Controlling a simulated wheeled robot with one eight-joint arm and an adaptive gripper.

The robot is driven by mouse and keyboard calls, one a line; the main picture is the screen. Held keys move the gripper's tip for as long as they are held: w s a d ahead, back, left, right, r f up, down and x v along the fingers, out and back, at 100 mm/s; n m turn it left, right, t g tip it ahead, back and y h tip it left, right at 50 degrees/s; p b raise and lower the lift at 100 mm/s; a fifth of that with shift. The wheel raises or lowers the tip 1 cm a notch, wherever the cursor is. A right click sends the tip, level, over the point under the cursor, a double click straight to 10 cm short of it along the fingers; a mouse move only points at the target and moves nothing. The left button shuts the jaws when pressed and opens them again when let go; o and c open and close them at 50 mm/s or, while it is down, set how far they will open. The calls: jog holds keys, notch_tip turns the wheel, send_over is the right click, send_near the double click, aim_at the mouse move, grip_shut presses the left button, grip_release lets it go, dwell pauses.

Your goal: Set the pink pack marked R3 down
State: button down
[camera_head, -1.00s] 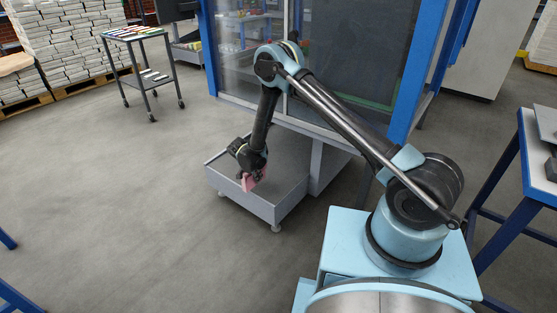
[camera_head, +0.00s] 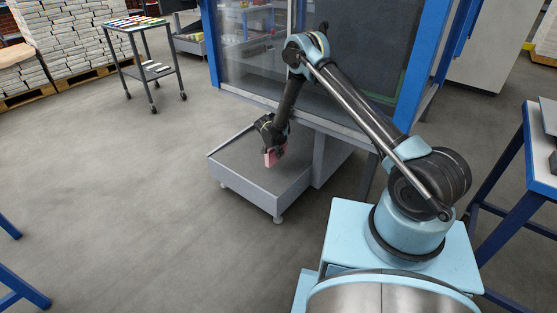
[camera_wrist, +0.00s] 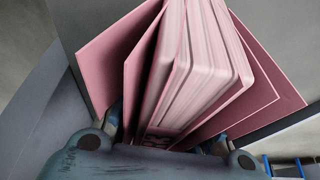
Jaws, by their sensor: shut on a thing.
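The pink pack (camera_head: 272,157) is in my gripper (camera_head: 270,146), over the grey tray (camera_head: 243,189) below the glass-fronted machine. In the wrist view the pack (camera_wrist: 200,70) fills the middle, pale page edges between pink covers that fan apart. A mark low on it, between the fingers, is partly hidden and I cannot read it in full. My gripper (camera_wrist: 165,140) is shut on its near end. In the head view I cannot tell whether the pack touches the tray floor.
The visible tray floor around the pack looks bare. The tray has a low raised rim, and the blue-framed machine (camera_head: 300,80) stands directly behind it. A wheeled cart (camera_head: 140,25) with coloured packs stands at the back left. A blue-legged table (camera_head: 510,190) is at the right.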

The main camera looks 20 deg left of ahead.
jog(key=shift+w+d+f, duration=0.1)
jog(key=shift+w+f, duration=0.05)
jog(key=shift+f, duration=0.75)
jog(key=shift+w+f, duration=0.1)
jog(key=shift+f, duration=0.75)
jog(key=shift+f, duration=0.2)
jog(key=c, duration=1.3)
grip_release()
jog(key=shift+r, duration=0.25)
jog(key=v, duration=1.2)
